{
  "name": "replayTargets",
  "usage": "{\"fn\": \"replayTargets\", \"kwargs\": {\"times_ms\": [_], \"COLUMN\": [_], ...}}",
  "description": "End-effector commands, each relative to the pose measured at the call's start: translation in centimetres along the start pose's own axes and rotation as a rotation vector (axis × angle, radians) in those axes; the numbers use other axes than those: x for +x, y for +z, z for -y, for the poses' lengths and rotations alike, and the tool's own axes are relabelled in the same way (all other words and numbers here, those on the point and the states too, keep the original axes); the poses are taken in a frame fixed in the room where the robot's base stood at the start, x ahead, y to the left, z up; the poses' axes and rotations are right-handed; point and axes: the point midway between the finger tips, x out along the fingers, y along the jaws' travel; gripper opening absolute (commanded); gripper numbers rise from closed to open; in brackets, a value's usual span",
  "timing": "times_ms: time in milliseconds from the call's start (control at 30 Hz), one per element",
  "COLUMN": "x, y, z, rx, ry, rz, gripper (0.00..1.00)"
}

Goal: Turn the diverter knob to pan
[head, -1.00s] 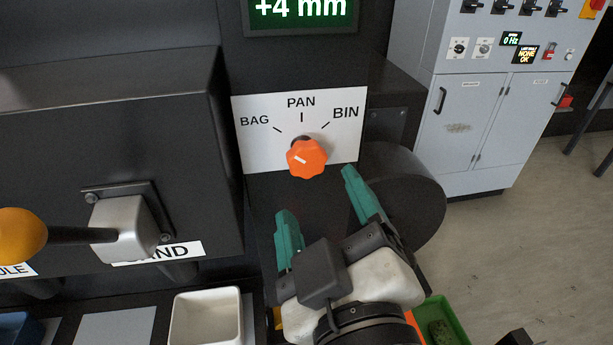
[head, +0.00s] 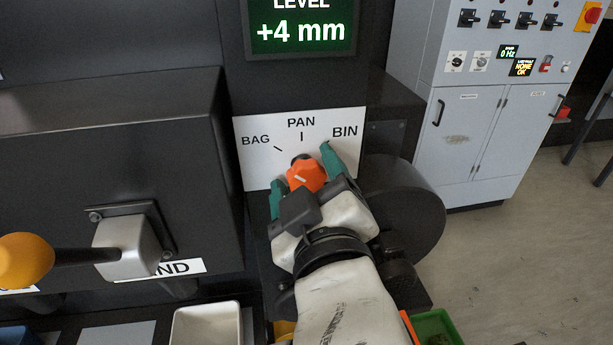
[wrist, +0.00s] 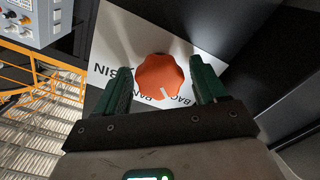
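The orange lobed diverter knob (head: 306,176) sits on a white plate (head: 258,171) marked BAG, PAN and BIN. It also shows in the wrist view (wrist: 159,76), where its short white line points toward the BAG side, between the BAG and PAN lettering. My gripper (head: 303,178) is open, with one green finger on each side of the knob. In the wrist view a narrow gap shows between the knob and each finger (wrist: 160,85). In the head view my gripper hides the knob's lower part and the plate's lower edge.
A green display (head: 301,30) above the plate reads +4 mm. A yellow-knobbed lever (head: 25,260) stands out at left. A dark round housing (head: 405,215) is close on the right. A white bin (head: 206,325) and a green bin (head: 436,327) are below.

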Motion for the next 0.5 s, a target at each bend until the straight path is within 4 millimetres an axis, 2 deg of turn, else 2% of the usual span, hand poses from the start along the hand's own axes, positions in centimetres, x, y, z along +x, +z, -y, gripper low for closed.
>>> {"fn": "replayTargets", "kwargs": {"times_ms": [67, 500], "x": [-0.01, -0.03], "y": [0.0, 0.0], "z": [0.01, 0.03], "rx": [0.0, 0.0], "ry": [0.0, -0.001], "rz": [0.0, 0.0], "gripper": [0.63, 0.21]}}
